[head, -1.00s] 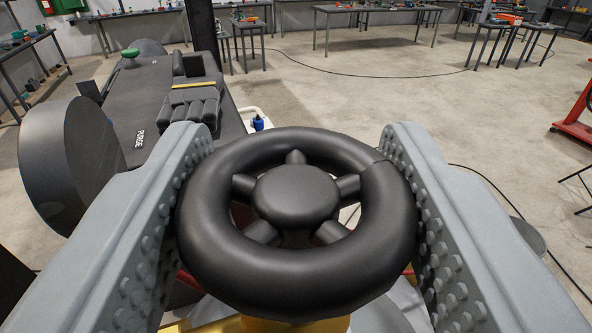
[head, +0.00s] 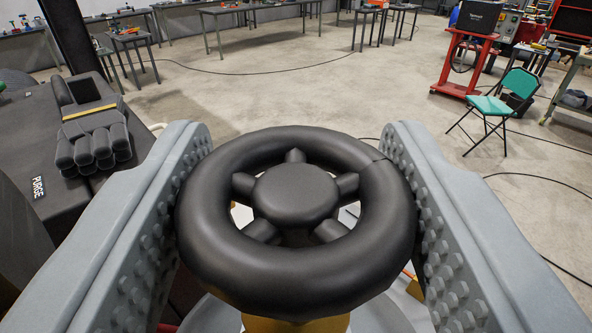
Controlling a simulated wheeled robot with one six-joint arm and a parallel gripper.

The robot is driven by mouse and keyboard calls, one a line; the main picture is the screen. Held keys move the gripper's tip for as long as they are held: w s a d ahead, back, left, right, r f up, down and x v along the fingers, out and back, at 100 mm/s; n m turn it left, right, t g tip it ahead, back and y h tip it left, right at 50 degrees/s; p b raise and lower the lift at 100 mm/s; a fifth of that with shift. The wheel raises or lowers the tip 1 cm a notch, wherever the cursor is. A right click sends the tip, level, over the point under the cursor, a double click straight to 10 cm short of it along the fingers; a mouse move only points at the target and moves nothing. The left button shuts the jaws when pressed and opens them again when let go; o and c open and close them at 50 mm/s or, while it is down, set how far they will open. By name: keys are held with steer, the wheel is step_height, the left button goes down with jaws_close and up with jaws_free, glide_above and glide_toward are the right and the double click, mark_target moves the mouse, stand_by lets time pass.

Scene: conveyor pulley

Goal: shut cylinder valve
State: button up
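The cylinder valve's black handwheel (head: 297,285) fills the middle of the head view, with a round hub and several spokes. My gripper (head: 297,195) has one grey studded finger on each side of the wheel. Both fingers press against its rim, so the gripper is shut on it. A yellow part (head: 290,325) shows just below the wheel at the bottom edge. The rest of the valve and the cylinder is hidden under the wheel.
A green folding chair (head: 497,105) and a red cart (head: 468,65) stand at the right. Work tables (head: 250,10) line the back. Open concrete floor with cables lies between.

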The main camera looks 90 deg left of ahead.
mark_target(297, 177)
steer(key=o, duration=0.4)
steer(key=shift+r, duration=0.1)
step_height(297, 177, up, 10)
steer(key=shift+f, duration=0.1)
stand_by(0.4)
